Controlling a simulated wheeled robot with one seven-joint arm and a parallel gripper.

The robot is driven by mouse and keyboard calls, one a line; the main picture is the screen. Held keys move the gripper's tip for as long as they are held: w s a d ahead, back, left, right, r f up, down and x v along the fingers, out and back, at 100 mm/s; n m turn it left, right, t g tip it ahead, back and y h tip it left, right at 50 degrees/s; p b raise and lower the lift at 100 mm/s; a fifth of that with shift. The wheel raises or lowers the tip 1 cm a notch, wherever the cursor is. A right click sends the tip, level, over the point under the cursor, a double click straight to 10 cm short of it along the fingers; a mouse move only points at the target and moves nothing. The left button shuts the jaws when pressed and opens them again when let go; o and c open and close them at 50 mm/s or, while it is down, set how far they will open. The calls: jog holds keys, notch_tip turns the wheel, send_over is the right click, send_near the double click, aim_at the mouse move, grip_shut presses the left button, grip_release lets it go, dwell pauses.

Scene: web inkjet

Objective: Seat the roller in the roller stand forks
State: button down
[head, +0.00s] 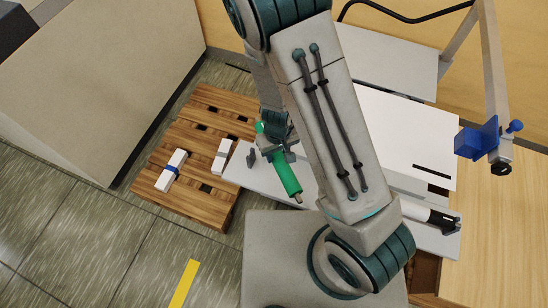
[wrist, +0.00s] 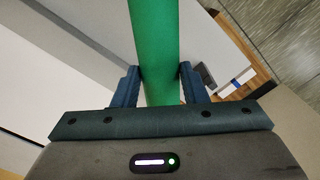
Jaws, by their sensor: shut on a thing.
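The green roller (head: 285,175) has a bare metal shaft end at its lower right. My gripper (head: 278,154) is shut on it above a grey board (head: 236,175). In the wrist view the roller (wrist: 155,45) runs up between the two blue-grey fingers of my gripper (wrist: 157,85). A small dark upright piece (head: 252,158) stands at the board's left end, apart from the roller; it may be one stand fork. A black bracket (head: 446,221) at the board's right end may be the other. My arm hides the board's middle.
A wooden pallet (head: 208,121) with white strapped packs (head: 171,170) lies on the left. A large grey cabinet (head: 115,75) is behind it. White panels (head: 410,135) and a post with a blue clamp (head: 478,140) stand at the right. Floor is clear at lower left.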

aim_at(274, 159)
jog(key=shift+w+a+f, duration=0.25)
jog(key=shift+a+f, duration=0.1)
jog(key=shift+a, duration=0.1)
jog(key=shift+f+b, duration=0.6)
jog(key=shift+f, duration=1.4)
jog(key=shift+f+b, duration=0.55)
jog(key=shift+b, duration=0.1)
jog(key=c, duration=0.9)
grip_release()
jog(key=shift+o, duration=0.2)
